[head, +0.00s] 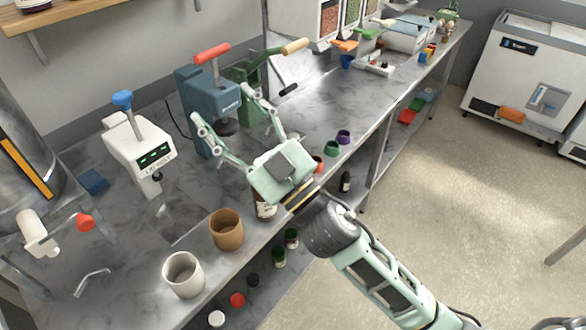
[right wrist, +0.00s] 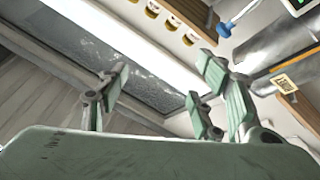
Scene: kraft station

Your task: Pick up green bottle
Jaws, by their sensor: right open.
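My right gripper (head: 224,103) is open and empty above the worktop, its two fingers spread toward the blue press. In the right wrist view my right gripper (right wrist: 162,92) shows its fingers apart with nothing between them, and the camera looks up at the ceiling. Two small dark bottles with green parts, one bottle (head: 279,257) and another bottle (head: 292,238), stand below the worktop's front edge. I cannot tell which is the green bottle. A brown bottle with a pale label (head: 265,209) stands on the worktop, partly hidden by my gripper. My left gripper is not in view.
A brown cup (head: 227,231) and a white cup (head: 183,275) stand near the front edge of the worktop (head: 318,112). A blue press (head: 213,105) and a white machine (head: 138,148) stand behind. A dark bottle (head: 346,182) is lower right.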

